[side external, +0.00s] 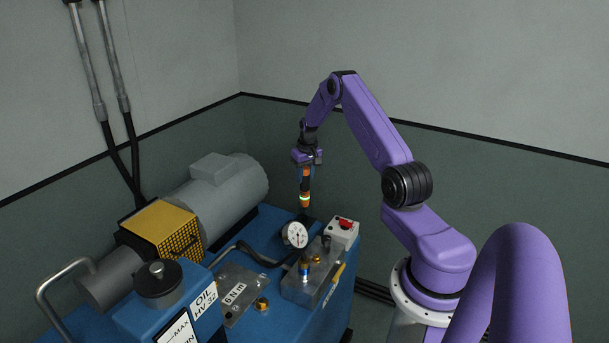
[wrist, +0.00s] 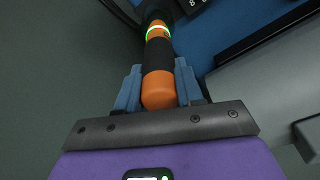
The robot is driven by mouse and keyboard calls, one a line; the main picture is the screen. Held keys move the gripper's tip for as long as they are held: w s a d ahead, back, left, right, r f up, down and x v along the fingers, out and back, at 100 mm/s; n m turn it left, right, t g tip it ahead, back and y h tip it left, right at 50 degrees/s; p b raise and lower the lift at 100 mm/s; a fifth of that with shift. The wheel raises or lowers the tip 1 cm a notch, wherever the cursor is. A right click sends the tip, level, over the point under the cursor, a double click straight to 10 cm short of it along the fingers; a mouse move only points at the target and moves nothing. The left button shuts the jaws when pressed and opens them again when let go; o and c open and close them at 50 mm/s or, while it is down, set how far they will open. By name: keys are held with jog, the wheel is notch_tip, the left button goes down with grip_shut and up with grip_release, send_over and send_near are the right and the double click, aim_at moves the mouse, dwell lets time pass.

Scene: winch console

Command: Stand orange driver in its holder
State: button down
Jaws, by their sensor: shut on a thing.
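My gripper (side external: 306,166) is shut on the orange driver (side external: 305,190) and holds it upright, above the back edge of the blue console. In the wrist view my gripper (wrist: 158,85) has its two blue-grey fingers on either side of the orange driver (wrist: 158,56). The driver has a rounded orange end, a black grip band and a glowing green-white ring. Its far end runs toward a dark shape at the top edge of the wrist view. I cannot clearly make out the holder, or whether the driver touches it.
The blue console (side external: 262,230) carries a pressure gauge (side external: 295,235), a grey valve block (side external: 308,285) and a white box with a red switch (side external: 345,225). A grey motor (side external: 225,195) and a yellow guard (side external: 160,230) stand to the left. Air around the arm is clear.

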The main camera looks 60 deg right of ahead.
aim_at(305, 182)
jog(key=shift+f, duration=1.15)
jog(key=shift+f, duration=0.45)
jog(key=c, duration=0.6)
grip_release()
jog(key=shift+c, duration=0.2)
